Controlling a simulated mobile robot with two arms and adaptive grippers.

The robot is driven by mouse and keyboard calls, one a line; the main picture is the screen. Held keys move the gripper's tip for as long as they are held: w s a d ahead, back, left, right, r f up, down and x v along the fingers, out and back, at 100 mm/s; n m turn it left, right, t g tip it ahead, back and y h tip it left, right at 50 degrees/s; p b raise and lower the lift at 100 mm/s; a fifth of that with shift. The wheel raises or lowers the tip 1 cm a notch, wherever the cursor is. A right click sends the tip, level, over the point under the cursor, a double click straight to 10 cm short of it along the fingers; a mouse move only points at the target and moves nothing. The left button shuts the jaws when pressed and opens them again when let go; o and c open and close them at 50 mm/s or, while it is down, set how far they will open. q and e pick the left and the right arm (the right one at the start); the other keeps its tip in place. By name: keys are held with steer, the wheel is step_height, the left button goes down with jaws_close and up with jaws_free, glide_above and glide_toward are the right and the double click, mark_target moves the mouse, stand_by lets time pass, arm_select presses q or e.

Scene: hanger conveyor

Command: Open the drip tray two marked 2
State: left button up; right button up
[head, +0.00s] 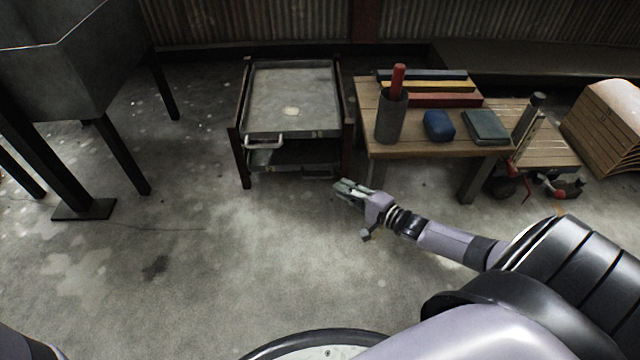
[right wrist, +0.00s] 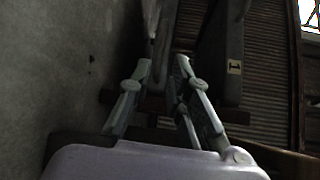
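A dark rack with rust-coloured posts holds an upper tray (head: 290,100) and a lower tray (head: 285,157) beneath it. The upper tray has a pale handle (head: 263,143) at its front left. A handle (head: 316,175) shows low at the front right of the lower tray. No mark 2 is legible. My right gripper (head: 346,187) is in front of the rack's lower right corner. In the right wrist view its fingers (right wrist: 164,66) are apart, with a grey bar (right wrist: 155,25), perhaps a handle, ahead of the gap. Contact cannot be told. My left gripper is out of view.
A wooden table (head: 425,150) with a grey cylinder (head: 391,120), books and a blue object stands right of the rack. A dark metal stand (head: 85,75) is at left. The floor before the rack is clear.

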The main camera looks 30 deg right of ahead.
mark_target(321, 178)
steer(key=b+x, duration=0.4)
steer(key=x, duration=0.4)
steer(key=shift+w+f+b, duration=0.1)
steer(key=shift+f+b, duration=0.15)
steer(key=shift+b, duration=0.15)
steer(key=shift+w+a, duration=0.2)
steer(key=shift+w, duration=0.4)
steer(key=shift+r, duration=0.1)
steer(key=shift+c, duration=0.2)
jaws_close()
